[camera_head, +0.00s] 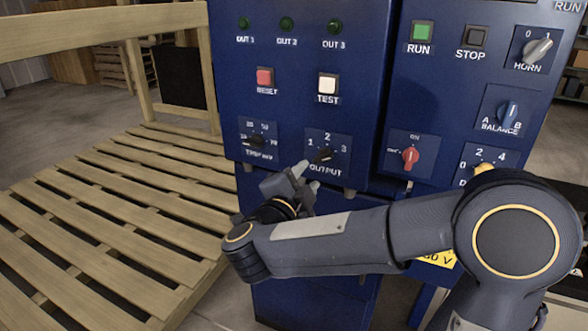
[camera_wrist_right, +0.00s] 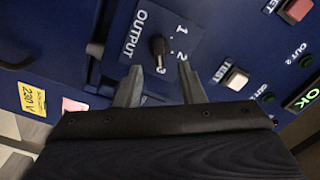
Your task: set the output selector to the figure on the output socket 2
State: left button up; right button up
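The output selector (camera_head: 322,156) is a small black knob on the blue panel, with the figures 1, 2 and 3 around it and OUTPUT below. It also shows in the right wrist view (camera_wrist_right: 157,46), where its long end appears to point towards the 3 side. My right gripper (camera_head: 304,176) is just in front of and below the knob in the head view. In the wrist view its two fingers (camera_wrist_right: 160,82) are apart, with the knob ahead of the gap; I cannot tell whether they touch it. My left gripper is out of view. No numbered output socket is recognisable.
Above the selector are the white TEST button (camera_head: 328,84), the red RESET button (camera_head: 265,77) and green output lamps (camera_head: 287,24). Another black selector (camera_head: 256,141) sits close at left, a red switch (camera_head: 410,157) at right. A wooden pallet structure (camera_head: 110,215) fills the left.

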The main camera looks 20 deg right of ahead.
aim_at(321, 160)
jog(key=x, duration=0.7)
jog(key=shift+w+d, duration=0.1)
jog(key=shift+d, duration=0.3)
jog(key=c, duration=0.6)
